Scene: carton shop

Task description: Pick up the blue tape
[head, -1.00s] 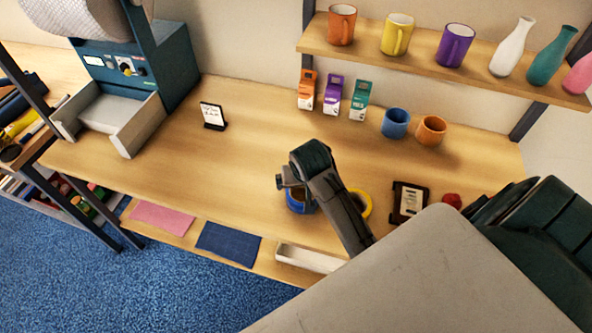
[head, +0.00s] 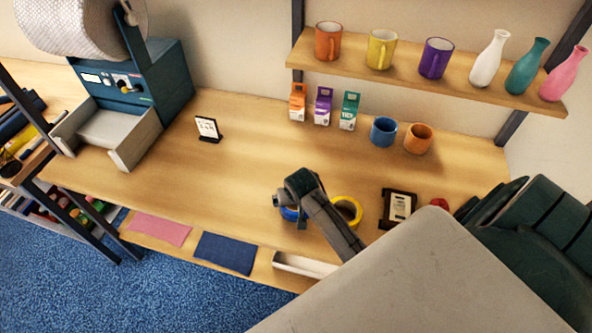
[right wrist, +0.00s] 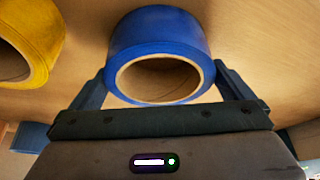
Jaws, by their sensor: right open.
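The blue tape (head: 290,214) is a roll with a cardboard core on the workbench, partly hidden by my right arm in the head view. In the right wrist view, the blue tape (right wrist: 160,38) lies ahead of and between the two fingers. My right gripper (right wrist: 162,85) is open, one finger on either side of the roll's near end. I cannot tell whether the fingers touch it. In the head view, my right gripper (head: 287,202) is right at the blue tape. My left gripper is not in view.
A yellow tape roll (head: 347,211) lies just right of the blue one. A dark framed device (head: 398,208) and a red item (head: 440,204) are farther right. Blue (head: 383,132) and orange mugs (head: 418,138) stand at the back. The bench's left middle is mostly clear.

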